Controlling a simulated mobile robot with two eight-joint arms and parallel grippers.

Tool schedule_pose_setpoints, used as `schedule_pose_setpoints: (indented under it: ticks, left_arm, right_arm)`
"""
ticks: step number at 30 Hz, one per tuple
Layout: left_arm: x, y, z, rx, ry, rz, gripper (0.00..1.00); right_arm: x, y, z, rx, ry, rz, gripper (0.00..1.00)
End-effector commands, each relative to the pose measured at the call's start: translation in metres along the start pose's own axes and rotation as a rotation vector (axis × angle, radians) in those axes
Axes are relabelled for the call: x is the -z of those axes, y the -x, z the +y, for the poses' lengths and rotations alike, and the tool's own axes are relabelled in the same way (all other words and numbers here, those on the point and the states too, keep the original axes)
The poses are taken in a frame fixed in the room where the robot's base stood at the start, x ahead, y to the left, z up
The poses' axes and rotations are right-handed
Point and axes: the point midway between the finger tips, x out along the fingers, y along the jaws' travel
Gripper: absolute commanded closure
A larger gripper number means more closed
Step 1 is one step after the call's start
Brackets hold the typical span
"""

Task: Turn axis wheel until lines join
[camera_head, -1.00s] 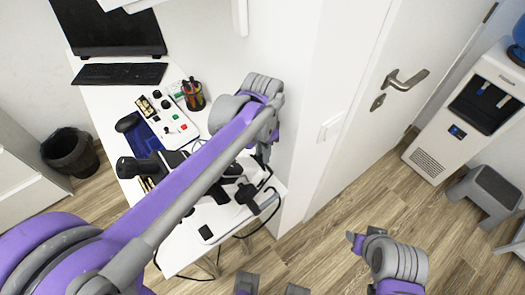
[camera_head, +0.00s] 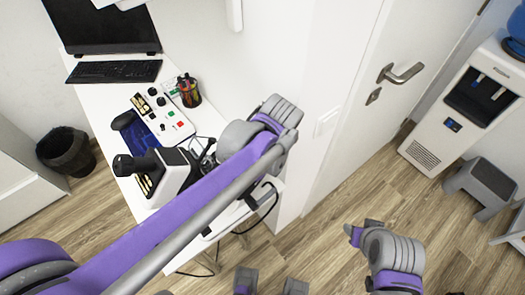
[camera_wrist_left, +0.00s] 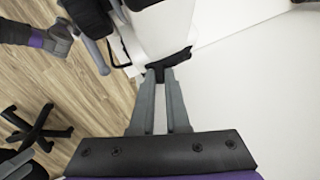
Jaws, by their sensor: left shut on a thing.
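The white instrument (camera_head: 177,172) with a black eyepiece end (camera_head: 124,165) stands on the white desk, partly behind my left arm. In the left wrist view its white body (camera_wrist_left: 160,28) is at the top. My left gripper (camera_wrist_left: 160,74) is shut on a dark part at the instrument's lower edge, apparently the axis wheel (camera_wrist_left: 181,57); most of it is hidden. In the head view the left fingertips are hidden behind the arm. No lines can be seen. My right arm shows at the lower right of the head view, but no right fingertips can be made out.
On the white desk (camera_head: 112,105) are a control panel (camera_head: 160,112), a pen cup (camera_head: 189,93), a keyboard (camera_head: 114,71) and a monitor (camera_head: 104,25). A bin (camera_head: 66,152) stands left. A wall and door (camera_head: 370,70) are close right. A stool (camera_head: 483,187) and water dispenser (camera_head: 472,98) stand far right.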

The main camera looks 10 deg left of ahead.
Motion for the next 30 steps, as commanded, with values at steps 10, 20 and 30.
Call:
schedule_pose_setpoints:
  ticks: [10, 20, 30]
  left_arm:
    - [-0.0001, -0.0001, -0.0002, -0.002, 0.002, 0.000, 0.56]
    - [-0.0001, -0.0002, 0.0001, -0.003, 0.003, 0.000, 0.56]
    - [-0.0006, -0.0008, -0.0074, -0.057, 0.061, -0.002, 0.56]
  right_arm:
    - [0.0001, 0.0000, 0.0000, 0.000, 0.000, 0.000, 0.50]
    - [0.0000, 0.0000, 0.0000, 0.000, 0.000, 0.000, 0.50]
    - [0.0002, 0.0002, 0.0000, 0.000, 0.000, 0.000, 0.50]
